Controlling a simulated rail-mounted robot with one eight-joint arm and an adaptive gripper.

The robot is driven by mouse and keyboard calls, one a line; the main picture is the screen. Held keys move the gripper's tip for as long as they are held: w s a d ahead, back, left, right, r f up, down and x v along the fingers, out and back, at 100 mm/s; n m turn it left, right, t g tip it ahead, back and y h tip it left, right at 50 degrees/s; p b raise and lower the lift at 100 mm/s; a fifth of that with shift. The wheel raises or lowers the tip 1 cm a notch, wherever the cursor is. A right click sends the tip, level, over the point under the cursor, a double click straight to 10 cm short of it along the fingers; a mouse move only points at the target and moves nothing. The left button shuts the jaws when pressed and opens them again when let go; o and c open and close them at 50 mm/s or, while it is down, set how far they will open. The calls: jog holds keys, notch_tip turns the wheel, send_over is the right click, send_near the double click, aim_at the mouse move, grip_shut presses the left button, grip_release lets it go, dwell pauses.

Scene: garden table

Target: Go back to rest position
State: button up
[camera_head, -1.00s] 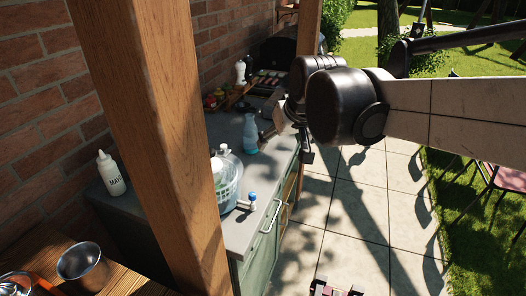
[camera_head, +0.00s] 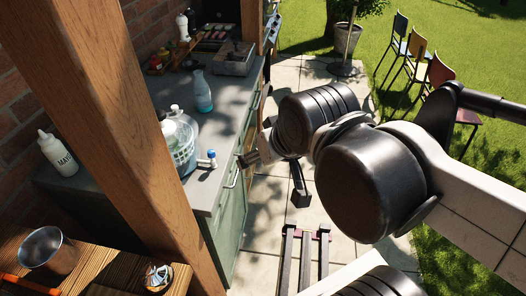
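My gripper (camera_head: 272,176) is in the middle of the head view, beyond the big dark joints of my arm, beside the green kitchen counter. Two dark finger parts show spread apart, one toward the counter edge and one hanging down over the paving. Nothing shows between them. The gripper's upper part is partly hidden behind my arm joint.
The counter (camera_head: 228,97) carries a blue bottle (camera_head: 203,93), a clear-domed basket (camera_head: 181,139), a tap (camera_head: 207,159) and a mayo bottle (camera_head: 57,153). A wooden post (camera_head: 135,130) stands close in front. A metal cup (camera_head: 48,252) stands lower left. Chairs (camera_head: 417,48) stand on the grass.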

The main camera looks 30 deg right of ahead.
jog(key=shift+f+b, duration=0.8)
dwell(0.4)
